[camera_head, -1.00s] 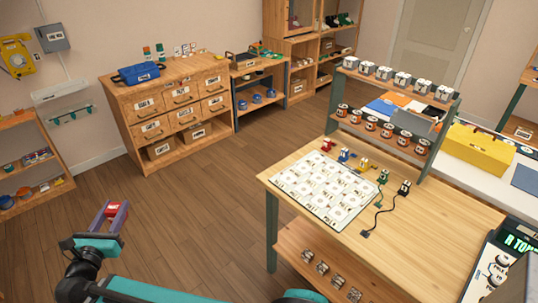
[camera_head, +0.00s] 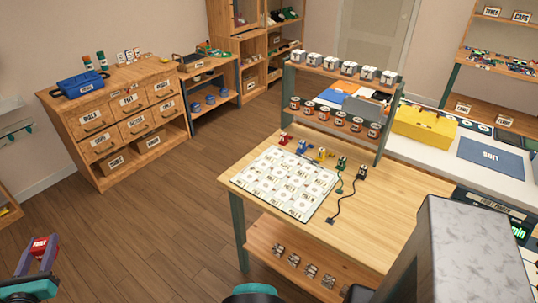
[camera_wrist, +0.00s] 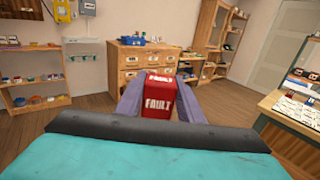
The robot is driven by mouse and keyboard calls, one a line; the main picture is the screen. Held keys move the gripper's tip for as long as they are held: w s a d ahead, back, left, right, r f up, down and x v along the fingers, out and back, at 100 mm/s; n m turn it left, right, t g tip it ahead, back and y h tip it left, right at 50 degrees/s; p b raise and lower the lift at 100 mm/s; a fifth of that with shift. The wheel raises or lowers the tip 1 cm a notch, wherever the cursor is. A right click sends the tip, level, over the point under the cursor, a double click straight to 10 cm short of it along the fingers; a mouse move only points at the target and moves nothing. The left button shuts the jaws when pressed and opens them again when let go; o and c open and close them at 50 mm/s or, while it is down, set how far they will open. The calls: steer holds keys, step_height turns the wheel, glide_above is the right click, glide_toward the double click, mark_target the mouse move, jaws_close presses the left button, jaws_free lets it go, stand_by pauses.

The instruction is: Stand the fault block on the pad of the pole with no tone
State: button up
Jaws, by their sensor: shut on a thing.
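My gripper (camera_head: 36,256) is at the lower left of the head view, over the floor and away from the bench. It is shut on the red fault block (camera_head: 39,246). In the wrist view the fault block (camera_wrist: 158,95) sits between the two purple-grey fingers, with FAULT lettering on its top and front. A pale board (camera_head: 285,182) with a grid of printed squares lies on the wooden bench. The squares are too small to read, and no pole with no tone can be told apart here.
Small red, blue, yellow, green and black pieces stand along the board's back edge, some with cords. A two-level rack (camera_head: 340,110) stands behind them. A drawer cabinet (camera_head: 120,120) stands at the left. A grey block-like shape (camera_head: 470,255) hides the bench's right front. The floor between is clear.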

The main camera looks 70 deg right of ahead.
steer(key=s+d+f+m+g+h, duration=0.1)
steer(key=s+d+m+g+h, duration=0.15)
steer(key=d, duration=1.85)
steer(key=s+d+f+m+g+h, duration=0.1)
steer(key=s+d+m+g, duration=0.2)
steer(key=d, duration=0.8)
steer(key=s+d+f+g+h, duration=0.1)
steer(key=s+d+g, duration=0.1)
steer(key=s+d, duration=0.65)
steer(key=s+d+f+m+g, duration=0.1)
steer(key=s+d+g, duration=0.1)
steer(key=s+d, duration=0.6)
steer(key=s+d+f+m+g, duration=0.1)
steer(key=s+d+m+g, duration=0.1)
steer(key=s+d, duration=0.7)
steer(key=s+d+f+m+g+y+p, duration=0.1)
steer(key=s+d+g, duration=0.3)
steer(key=s+d, duration=0.5)
steer(key=shift+s+d+f+m, duration=0.1)
steer(key=shift+s+f+m, duration=0.1)
steer(key=shift+s, duration=0.7)
steer(key=shift+s+f+m, duration=0.1)
steer(key=shift+s+m, duration=0.05)
steer(key=shift+s, duration=0.8)
steer(key=shift+s+d+f+m, duration=0.1)
steer(key=shift+s+m, duration=0.1)
steer(key=shift+s, duration=0.7)
steer(key=shift+f, duration=0.1)
